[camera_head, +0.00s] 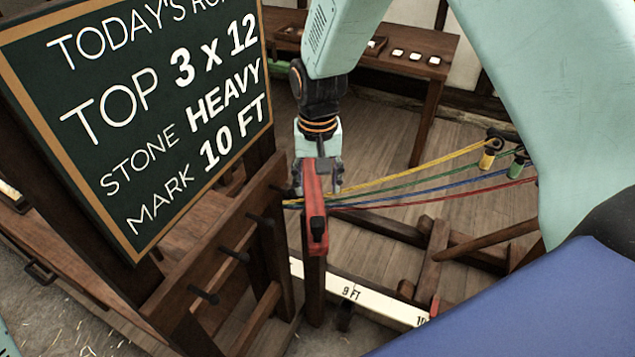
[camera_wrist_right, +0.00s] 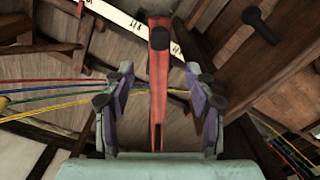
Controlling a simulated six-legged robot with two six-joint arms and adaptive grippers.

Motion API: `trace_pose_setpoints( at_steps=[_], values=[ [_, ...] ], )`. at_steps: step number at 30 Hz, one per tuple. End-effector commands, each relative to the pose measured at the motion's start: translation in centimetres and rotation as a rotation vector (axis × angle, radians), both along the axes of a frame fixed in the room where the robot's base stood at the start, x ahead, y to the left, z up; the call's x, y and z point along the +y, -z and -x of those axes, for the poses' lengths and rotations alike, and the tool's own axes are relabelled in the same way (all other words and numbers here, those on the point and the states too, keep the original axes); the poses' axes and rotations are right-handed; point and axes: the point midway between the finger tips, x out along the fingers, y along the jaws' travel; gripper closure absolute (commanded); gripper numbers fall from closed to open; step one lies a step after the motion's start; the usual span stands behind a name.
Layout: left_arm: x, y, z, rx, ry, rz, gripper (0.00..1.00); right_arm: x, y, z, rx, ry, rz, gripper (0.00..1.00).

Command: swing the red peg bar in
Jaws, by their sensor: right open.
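The red peg bar (camera_head: 315,205) is near the middle of the head view, at the top of a dark wooden post, with a dark knob on its near end. My right gripper (camera_head: 318,180) is at the bar's far part with its fingers apart. In the right wrist view the red bar (camera_wrist_right: 158,70) runs between the two open fingers of the right gripper (camera_wrist_right: 157,92), with a visible gap on each side. My left gripper is not in view.
Yellow, green, blue and red strands (camera_head: 430,185) stretch right from beside the bar to bobbins (camera_head: 488,155). A chalkboard (camera_head: 150,120) and a pegged wooden frame (camera_head: 235,255) stand left. A white marked beam (camera_head: 365,297) lies below. A table (camera_head: 400,62) stands behind.

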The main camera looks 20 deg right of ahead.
Motion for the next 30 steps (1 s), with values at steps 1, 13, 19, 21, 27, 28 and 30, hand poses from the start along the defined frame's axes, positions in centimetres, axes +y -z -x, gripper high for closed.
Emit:
trace_pose_setpoints(
  at_steps=[1, 13, 19, 21, 27, 28, 30],
  values=[
    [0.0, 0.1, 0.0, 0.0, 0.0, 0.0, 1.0, 0.0, 0.0, 0.0, -0.001, 0.0, 0.0, 0.44],
    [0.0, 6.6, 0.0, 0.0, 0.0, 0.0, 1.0, -3.1, 3.7, -1.4, -0.059, 0.148, -0.134, 0.44],
    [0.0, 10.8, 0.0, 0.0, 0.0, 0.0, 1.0, -5.4, 6.2, -1.4, -0.071, 0.327, -0.297, 0.44],
    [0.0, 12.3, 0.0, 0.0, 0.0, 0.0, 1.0, -6.1, 7.2, -1.2, -0.065, 0.406, -0.367, 0.44],
    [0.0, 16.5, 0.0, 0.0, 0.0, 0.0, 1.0, -7.5, 9.8, -0.3, -0.016, 0.656, -0.592, 0.44],
    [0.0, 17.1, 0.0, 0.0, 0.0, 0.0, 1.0, -7.6, 10.2, -0.2, -0.005, 0.696, -0.63, 0.44],
    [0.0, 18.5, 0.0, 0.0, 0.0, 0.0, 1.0, -7.9, 11.0, 0.2, 0.031, 0.79, -0.72, 0.44]
  ],
)
